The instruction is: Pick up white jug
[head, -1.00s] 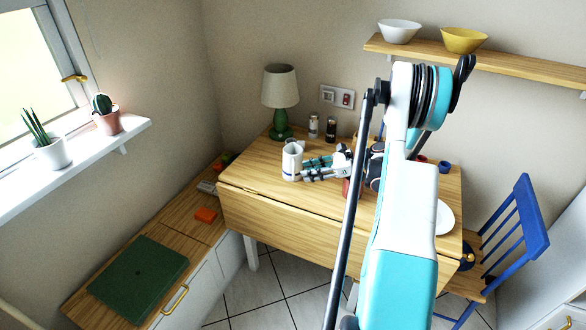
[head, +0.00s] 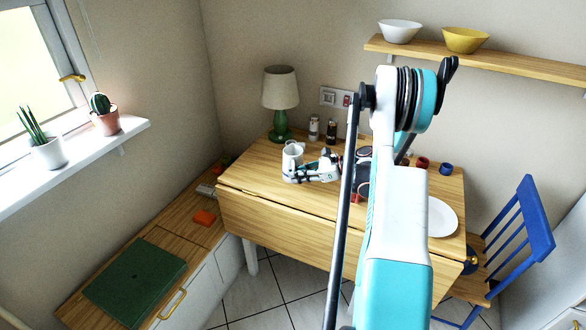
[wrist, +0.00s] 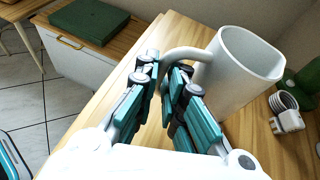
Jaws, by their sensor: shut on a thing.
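The white jug (head: 292,151) stands upright on the wooden table near its left end, in front of the lamp. In the wrist view the jug (wrist: 240,72) is large at upper right, with its open top showing and its curved handle (wrist: 187,53) reaching left. My gripper (head: 305,172) is at the jug's lower right side in the head view. In the wrist view my gripper (wrist: 163,82) has its teal-padded fingers on both sides of the handle, shut on it. The fingers hide the handle's lower part. I cannot tell whether the jug's base is off the table.
A green lamp (head: 281,122) and two shakers (head: 314,128) stand behind the jug. A white plate (head: 441,217) and small cups (head: 445,168) are at the table's right. A blue chair (head: 525,225) stands to the right.

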